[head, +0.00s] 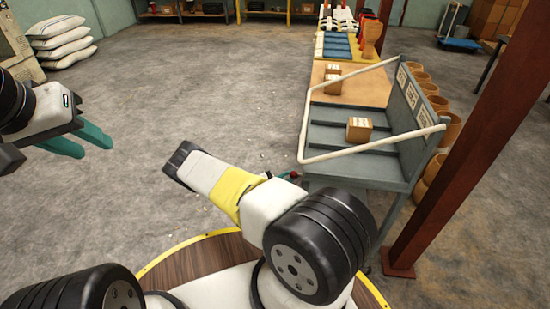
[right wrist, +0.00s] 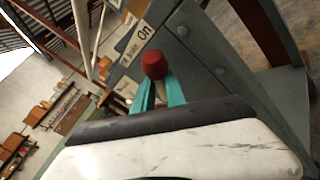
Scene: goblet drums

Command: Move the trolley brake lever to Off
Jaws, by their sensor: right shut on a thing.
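The trolley (head: 405,165) is blue-grey with a white tube rail, at the right in the head view. Its brake lever has a red knob (head: 294,174) at the trolley's near left corner. In the right wrist view the red knob (right wrist: 154,65) stands at the tips of my right gripper's teal fingers (right wrist: 160,90), which are shut on the lever just below it. A white label reading "On" (right wrist: 143,31) is on the trolley panel close above the knob; its smaller text is unclear. My left gripper (head: 92,146) is open and empty over the floor at the left.
Small cardboard boxes (head: 359,129) sit on the trolley. A rust-red post (head: 465,145) stands close at its right, with goblet drums (head: 450,128) behind. White sacks (head: 60,42) are stacked far left.

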